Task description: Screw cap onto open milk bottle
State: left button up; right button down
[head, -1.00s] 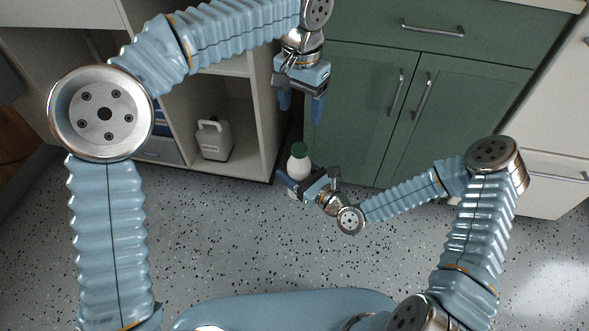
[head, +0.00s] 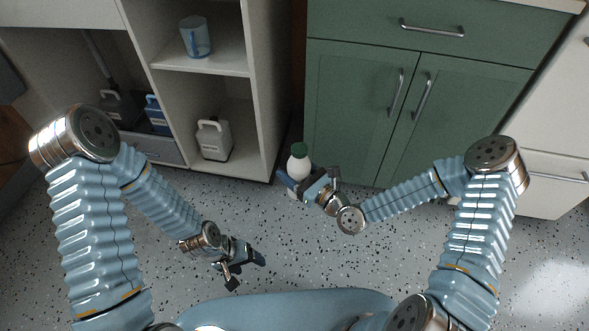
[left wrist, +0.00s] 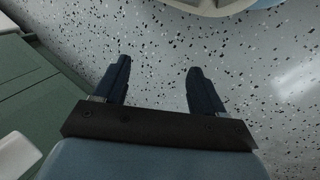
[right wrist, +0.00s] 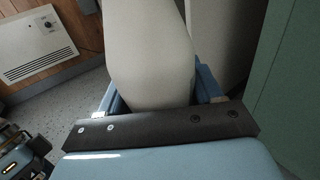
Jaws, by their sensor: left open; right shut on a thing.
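The milk bottle (head: 299,166) is white and stands upright in the head view, in front of the cupboards. My right gripper (head: 299,187) is shut on the bottle. In the right wrist view the pale bottle body (right wrist: 150,50) lies between the fingers, and its top is out of sight. My left gripper (head: 251,273) is open and empty, low and to the left of the bottle, apart from it. Its spread fingers (left wrist: 159,70) have only floor behind them in the left wrist view.
Green cupboards (head: 350,110) with shut doors stand behind the bottle. A blue container (head: 157,115) is at the left. The speckled floor (head: 300,250) between my arms is clear.

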dwell(0.3)
jog(key=w+d+r+m+t+h, duration=0.2)
jog(key=d+m+t+h, duration=0.2)
jog(key=d+m+h, duration=0.4)
jog(key=d+h, duration=0.3)
jog(key=d, duration=0.4)
jog(key=shift+d+h, duration=0.3)
jog(key=shift+d, duration=0.1)
